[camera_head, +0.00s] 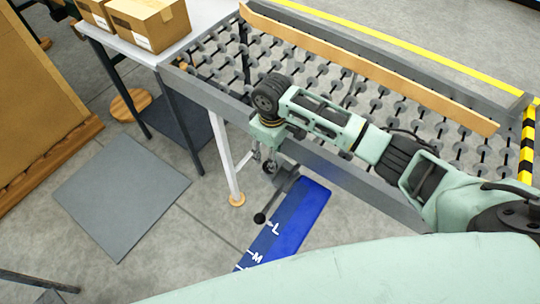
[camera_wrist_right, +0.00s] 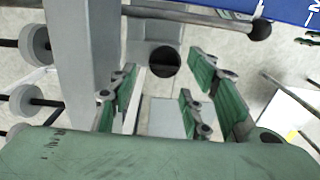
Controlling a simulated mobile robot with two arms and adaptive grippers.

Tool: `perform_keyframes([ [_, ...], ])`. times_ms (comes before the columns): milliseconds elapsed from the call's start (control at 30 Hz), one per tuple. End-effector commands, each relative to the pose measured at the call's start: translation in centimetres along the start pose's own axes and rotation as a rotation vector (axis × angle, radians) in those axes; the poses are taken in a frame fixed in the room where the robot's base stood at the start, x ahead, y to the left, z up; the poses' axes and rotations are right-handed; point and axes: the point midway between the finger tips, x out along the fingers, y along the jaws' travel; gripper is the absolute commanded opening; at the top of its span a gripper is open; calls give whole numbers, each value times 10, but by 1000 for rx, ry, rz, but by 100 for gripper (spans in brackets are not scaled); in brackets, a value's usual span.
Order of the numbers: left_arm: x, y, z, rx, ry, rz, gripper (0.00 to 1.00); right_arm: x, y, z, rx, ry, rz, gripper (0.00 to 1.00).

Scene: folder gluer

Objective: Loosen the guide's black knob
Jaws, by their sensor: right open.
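The guide's grey block (camera_head: 287,180) sits at the upper end of a blue scale plate (camera_head: 300,215) marked L and M. A lever with a black ball end (camera_head: 259,217) sticks out from it. In the right wrist view, a round black knob (camera_wrist_right: 164,62) sits on the grey block (camera_wrist_right: 150,32), and the black ball (camera_wrist_right: 260,29) shows at the top right. My right gripper (camera_wrist_right: 162,80) is open, pointing down, with green-padded fingers left and right of the knob in the picture. I cannot tell whether the fingers reach around it. My left gripper is not in view.
A conveyor with grey rollers (camera_head: 330,75) and a wooden rail (camera_head: 370,68) lies behind my right arm. A white table (camera_head: 190,20) with cardboard boxes (camera_head: 148,22) stands at the upper left.

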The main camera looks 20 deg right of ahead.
Motion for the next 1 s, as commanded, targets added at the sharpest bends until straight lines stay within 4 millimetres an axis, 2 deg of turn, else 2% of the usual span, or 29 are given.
perform_keyframes([
  [33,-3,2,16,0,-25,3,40,8,-1,0,1,-4,-2,45],
  [100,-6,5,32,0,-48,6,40,19,-1,0,1,-2,-1,45],
  [233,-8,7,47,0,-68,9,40,36,0,0,0,-2,0,45],
  [367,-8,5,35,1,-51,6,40,45,0,0,0,0,0,45],
  [500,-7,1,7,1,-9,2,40,47,0,0,-1,1,1,45],
  [600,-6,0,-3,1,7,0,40,47,0,0,-1,1,1,45],
  [667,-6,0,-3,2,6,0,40,47,0,0,-1,1,1,43],
  [1000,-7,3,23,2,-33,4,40,47,1,0,0,1,3,13],
])
